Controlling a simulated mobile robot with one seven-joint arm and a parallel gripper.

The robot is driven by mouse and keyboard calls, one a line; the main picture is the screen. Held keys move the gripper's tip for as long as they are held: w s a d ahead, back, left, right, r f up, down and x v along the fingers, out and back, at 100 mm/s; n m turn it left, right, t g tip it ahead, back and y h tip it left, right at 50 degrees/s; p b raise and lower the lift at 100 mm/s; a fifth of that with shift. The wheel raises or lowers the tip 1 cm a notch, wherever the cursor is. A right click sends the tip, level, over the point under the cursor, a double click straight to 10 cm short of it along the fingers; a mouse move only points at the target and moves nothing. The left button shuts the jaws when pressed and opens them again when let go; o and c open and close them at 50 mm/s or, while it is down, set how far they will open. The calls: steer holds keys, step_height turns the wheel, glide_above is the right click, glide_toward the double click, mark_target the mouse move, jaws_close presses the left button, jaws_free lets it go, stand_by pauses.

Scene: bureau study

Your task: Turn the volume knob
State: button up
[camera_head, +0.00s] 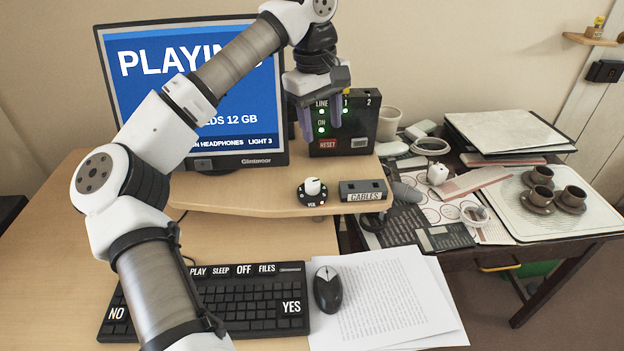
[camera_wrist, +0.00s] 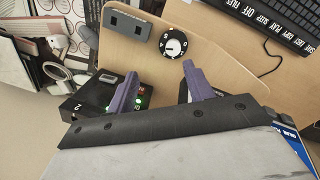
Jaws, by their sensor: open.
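The volume knob (camera_head: 312,187) is a white cap on a round black dial marked VOL, with a small lit dot by the label. It sits on the raised wooden shelf (camera_head: 250,197) in front of the monitor. In the wrist view the knob (camera_wrist: 175,47) shows from above, with letters or digits around its dial. My gripper (camera_head: 321,122) is open and empty, pointing down in front of the black box with green lights, behind and above the knob. In the wrist view its two purple fingers (camera_wrist: 157,85) are spread apart, and the knob lies beyond their tips, not between them.
A grey CABLES block (camera_head: 363,190) sits just right of the knob. The black switch box (camera_head: 358,118) stands behind my gripper, beside the monitor (camera_head: 125,85). Keyboard (camera_head: 240,305), mouse (camera_head: 327,289) and papers (camera_head: 400,300) lie on the desk below. Cups (camera_head: 572,197) stand on the right table.

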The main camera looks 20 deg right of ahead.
mark_target(313, 181)
steer(key=shift+y, duration=0.6)
steer(key=f, duration=0.4)
steer(key=a+f, duration=0.1)
steer(key=f, duration=0.4)
steer(key=w+f+p, duration=0.1)
steer(key=f, duration=0.4)
steer(key=shift+a+f, duration=0.15)
steer(key=shift+c, duration=0.4)
steer(key=c, duration=0.9)
